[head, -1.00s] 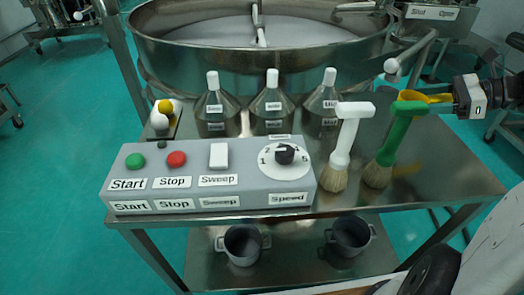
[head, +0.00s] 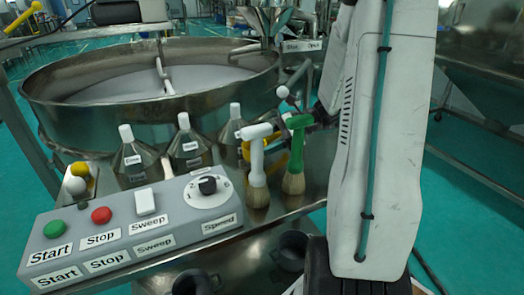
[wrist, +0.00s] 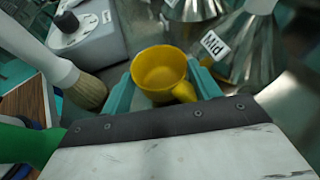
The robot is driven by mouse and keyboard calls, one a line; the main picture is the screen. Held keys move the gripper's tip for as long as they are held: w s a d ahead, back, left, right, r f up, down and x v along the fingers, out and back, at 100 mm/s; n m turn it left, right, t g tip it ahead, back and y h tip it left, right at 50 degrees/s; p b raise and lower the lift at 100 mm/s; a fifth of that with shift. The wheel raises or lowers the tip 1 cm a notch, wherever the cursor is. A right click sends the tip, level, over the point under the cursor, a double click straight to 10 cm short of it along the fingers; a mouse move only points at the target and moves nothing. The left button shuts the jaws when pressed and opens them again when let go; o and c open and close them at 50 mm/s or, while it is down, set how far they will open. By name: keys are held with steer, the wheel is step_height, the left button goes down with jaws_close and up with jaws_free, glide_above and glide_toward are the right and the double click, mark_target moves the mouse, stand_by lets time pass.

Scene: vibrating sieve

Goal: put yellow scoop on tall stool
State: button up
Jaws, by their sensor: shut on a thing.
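The yellow scoop (wrist: 160,68) sits between the two teal fingers of my gripper (wrist: 163,88) in the wrist view, its cup facing the camera. My gripper is shut on it. In the head view, parts of the yellow scoop (head: 245,150) show behind the white-handled brush (head: 254,160) and the green-handled brush (head: 296,155). My gripper is mostly hidden there by the green brush and my arm. I cannot make out a tall stool in either view.
The large round sieve (head: 150,95) stands behind. Dark pots are on the lower shelf. Open green floor (head: 450,205) shows at the right.

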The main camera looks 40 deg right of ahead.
step_height(320, 180, down, 3)
steer(key=shift+r, duration=0.15)
steer(key=o, duration=1)
steer(key=shift+c, duration=0.2)
steer(key=shift+r, duration=0.1)
